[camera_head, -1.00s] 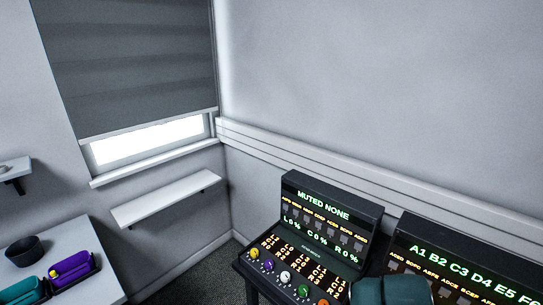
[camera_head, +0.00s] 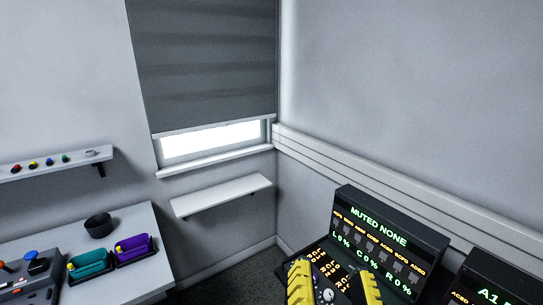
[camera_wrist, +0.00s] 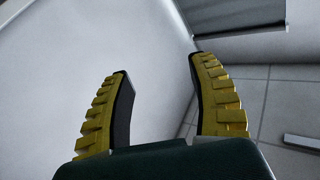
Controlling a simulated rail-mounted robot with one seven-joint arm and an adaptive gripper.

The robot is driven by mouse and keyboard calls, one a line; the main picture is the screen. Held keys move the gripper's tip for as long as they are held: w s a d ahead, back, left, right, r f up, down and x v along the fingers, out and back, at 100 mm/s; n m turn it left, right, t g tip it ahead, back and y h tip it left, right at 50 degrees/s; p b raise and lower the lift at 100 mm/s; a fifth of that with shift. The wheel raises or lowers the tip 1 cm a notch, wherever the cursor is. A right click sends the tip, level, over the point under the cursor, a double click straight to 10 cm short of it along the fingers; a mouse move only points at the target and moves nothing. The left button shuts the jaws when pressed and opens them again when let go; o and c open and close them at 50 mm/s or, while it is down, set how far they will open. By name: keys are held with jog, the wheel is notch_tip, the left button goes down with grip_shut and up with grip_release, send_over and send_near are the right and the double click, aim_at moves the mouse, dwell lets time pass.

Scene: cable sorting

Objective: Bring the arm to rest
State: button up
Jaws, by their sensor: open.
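My gripper (camera_head: 335,282) shows at the bottom of the head view, in front of the console marked "MUTED NONE" (camera_head: 352,200). Its yellow ridged fingers are spread apart. In the wrist view my gripper (camera_wrist: 158,85) is open, with nothing between its fingers. Beyond the fingers the wrist view shows a pale wall and a grey tiled surface (camera_wrist: 275,100).
A second console (camera_head: 490,275) stands at the lower right. A table (camera_head: 145,225) at left holds a black bowl (camera_head: 98,226), a teal holder (camera_head: 90,264) and a purple holder (camera_head: 134,248). An empty shelf (camera_head: 220,196) hangs under the window.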

notch_tip(320, 180, up, 31)
jog(key=s+n+t+p, duration=0.2)
jog(key=n+p, duration=0.1)
jog(key=p, duration=2.3)
jog(key=shift+s+a+f+n+y, duration=0.2)
jog(key=shift+s+a+n+y, duration=0.05)
jog(key=shift+n+y, duration=0.05)
